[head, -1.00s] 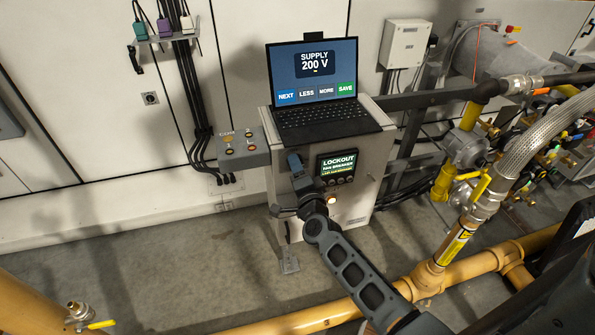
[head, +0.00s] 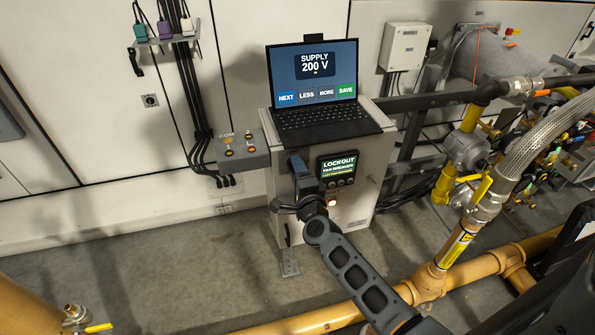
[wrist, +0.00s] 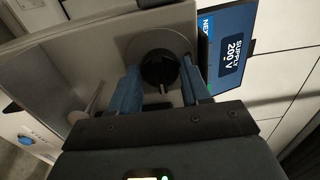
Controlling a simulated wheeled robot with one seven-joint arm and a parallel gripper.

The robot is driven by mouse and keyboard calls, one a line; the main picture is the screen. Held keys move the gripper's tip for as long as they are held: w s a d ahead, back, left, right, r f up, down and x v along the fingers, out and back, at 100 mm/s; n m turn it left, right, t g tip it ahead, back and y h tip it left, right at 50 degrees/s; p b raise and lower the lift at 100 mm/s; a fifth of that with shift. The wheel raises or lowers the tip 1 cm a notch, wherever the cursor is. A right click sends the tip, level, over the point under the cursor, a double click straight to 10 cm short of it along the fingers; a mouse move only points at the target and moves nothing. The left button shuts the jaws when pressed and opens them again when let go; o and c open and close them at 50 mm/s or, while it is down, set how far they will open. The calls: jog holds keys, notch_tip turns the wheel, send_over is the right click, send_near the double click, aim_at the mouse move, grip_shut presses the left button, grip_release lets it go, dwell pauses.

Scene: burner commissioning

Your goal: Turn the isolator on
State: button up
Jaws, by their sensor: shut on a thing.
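The isolator is a black rotary knob (wrist: 158,72) on a round grey plate on the cabinet face, seen in the wrist view. My gripper (wrist: 160,66) has its two blue fingers on either side of the knob and is shut on it. In the head view my gripper (head: 298,162) is at the front of the grey cabinet (head: 352,206), left of its small display (head: 338,168). The display reads LOCKOUT and FAN BREAKER, with a smaller line too blurred to read. The knob is hidden in the head view.
A laptop (head: 315,90) showing SUPPLY 200 V stands on the cabinet. A grey terminal box (head: 240,150) juts out to its left. Yellow pipes (head: 300,318) cross the floor in front, and pipework with a braided hose (head: 520,140) stands at right.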

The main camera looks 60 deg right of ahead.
jog(key=o, duration=1.1)
jog(key=shift+c, duration=0.2)
jog(key=v, duration=0.8)
jog(key=shift+d, duration=0.1)
jog(key=s+a+r+n+t+y, duration=0.25)
jog(key=s+a+n, duration=0.25)
jog(key=a+n, duration=0.3)
jog(key=s+a+r+n+t+y, duration=0.15)
jog(key=s+a+n+y, duration=0.35)
jog(key=a, duration=0.5)
jog(key=s+a+r+n+g+y, duration=0.1)
jog(key=s+a+r+n+y, duration=0.5)
jog(key=n, duration=0.8)
jog(key=s+a+r, duration=0.3)
jog(key=s+r, duration=0.2)
jog(key=shift+s+n, duration=0.35)
jog(key=shift+n, duration=0.05)
